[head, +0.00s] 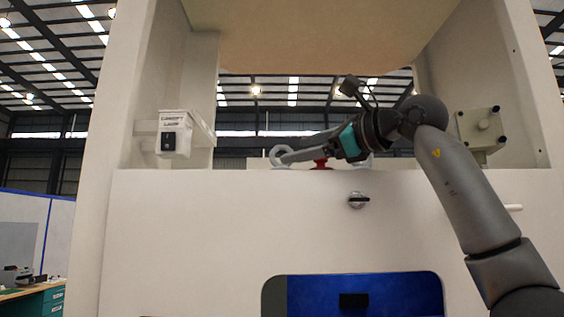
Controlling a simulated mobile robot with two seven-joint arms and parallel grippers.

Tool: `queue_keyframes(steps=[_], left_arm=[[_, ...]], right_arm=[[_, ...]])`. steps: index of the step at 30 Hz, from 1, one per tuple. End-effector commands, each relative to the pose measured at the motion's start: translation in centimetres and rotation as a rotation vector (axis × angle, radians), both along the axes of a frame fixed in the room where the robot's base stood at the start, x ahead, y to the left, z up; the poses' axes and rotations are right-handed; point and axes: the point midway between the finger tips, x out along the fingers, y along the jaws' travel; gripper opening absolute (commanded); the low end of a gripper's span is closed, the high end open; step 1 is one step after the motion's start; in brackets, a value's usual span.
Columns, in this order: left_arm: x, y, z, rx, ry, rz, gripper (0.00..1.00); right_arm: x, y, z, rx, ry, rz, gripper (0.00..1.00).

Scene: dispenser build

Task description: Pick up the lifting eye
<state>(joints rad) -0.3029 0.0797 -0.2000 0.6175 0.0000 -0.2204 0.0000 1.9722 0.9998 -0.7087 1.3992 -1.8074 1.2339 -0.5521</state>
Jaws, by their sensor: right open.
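A pale grey ring-shaped lifting eye (275,151) stands upright on the ledge of the white dispenser cabinet. A second pale ring (367,163) shows farther right on the ledge, mostly hidden behind my right gripper. My right gripper (290,156) reaches in from the right with its fingers pointing left. Its fingertips overlap the left ring in the picture; I cannot tell whether they touch it. The jaws are open, though the gap is hard to see from this side. My left gripper is not in view.
A red part (320,164) sits on the ledge under my right gripper. A white labelled box (176,133) is on the left inner wall, and a grey block (481,129) on the right one. A knob (358,200) and a blue panel (320,294) are on the front.

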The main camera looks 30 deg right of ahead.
Motion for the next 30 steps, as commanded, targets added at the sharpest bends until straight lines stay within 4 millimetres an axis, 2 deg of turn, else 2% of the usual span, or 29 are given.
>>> queue_keyframes(steps=[6, 9, 17, 30], left_arm=[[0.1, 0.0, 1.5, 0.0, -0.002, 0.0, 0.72], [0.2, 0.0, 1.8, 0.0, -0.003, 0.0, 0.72], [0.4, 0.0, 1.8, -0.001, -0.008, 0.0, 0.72], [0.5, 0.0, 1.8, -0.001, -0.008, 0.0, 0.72]], right_arm=[[3.2, 1.1, 0.2, 0.0, 0.004, 0.001, 0.77], [4.2, 1.3, 0.1, 0.001, 0.001, 0.002, 0.77], [4.5, 1.4, 0.0, 0.0, 0.0, 0.0, 0.77], [4.5, 1.4, 0.0, 0.0, 0.0, 0.0, 0.3]])
